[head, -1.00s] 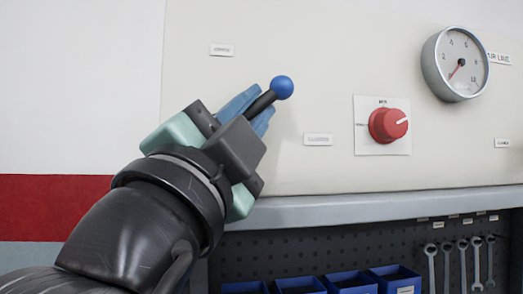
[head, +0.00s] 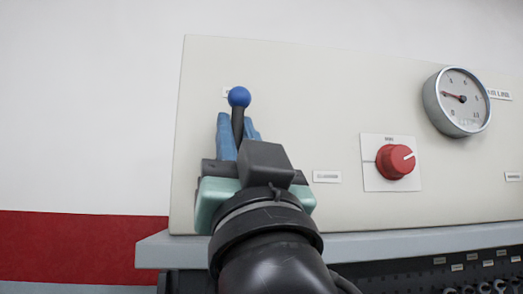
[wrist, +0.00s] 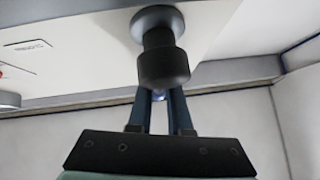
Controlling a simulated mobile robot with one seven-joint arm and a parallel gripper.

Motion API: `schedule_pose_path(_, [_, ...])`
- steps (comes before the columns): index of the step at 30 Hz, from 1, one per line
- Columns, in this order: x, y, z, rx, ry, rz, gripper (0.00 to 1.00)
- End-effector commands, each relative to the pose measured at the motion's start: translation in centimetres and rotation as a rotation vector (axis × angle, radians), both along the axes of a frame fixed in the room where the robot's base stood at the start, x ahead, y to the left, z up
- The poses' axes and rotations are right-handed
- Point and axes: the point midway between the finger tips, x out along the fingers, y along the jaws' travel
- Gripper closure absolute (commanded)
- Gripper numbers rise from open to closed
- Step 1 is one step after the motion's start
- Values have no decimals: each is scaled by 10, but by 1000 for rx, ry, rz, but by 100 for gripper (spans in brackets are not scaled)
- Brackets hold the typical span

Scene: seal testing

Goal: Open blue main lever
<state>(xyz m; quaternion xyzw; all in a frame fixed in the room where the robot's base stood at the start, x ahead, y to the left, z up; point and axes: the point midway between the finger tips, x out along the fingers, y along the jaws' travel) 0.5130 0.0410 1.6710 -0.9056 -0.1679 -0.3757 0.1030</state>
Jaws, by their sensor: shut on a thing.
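The blue main lever has a round blue ball (head: 239,97) on a dark stem and points up in the head view. My gripper (head: 238,124) has blue fingers on either side of the stem, just below the ball, and is shut on it. My wrist hides the lever's lower part in the head view. In the wrist view, the lever's dark pivot (wrist: 163,65) sticks out of the panel above my gripper fingers (wrist: 160,108). A bit of the blue ball shows between them.
The pale panel (head: 300,110) also carries a red knob (head: 396,162) and a round pressure gauge (head: 457,101) to the right. A grey ledge (head: 380,244) runs below the panel. The wall to the left is clear.

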Motion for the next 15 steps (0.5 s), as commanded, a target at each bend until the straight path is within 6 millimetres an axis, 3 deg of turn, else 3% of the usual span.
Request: schedule_pose_path(15, [0,4,0,-78,-12,-1,100])
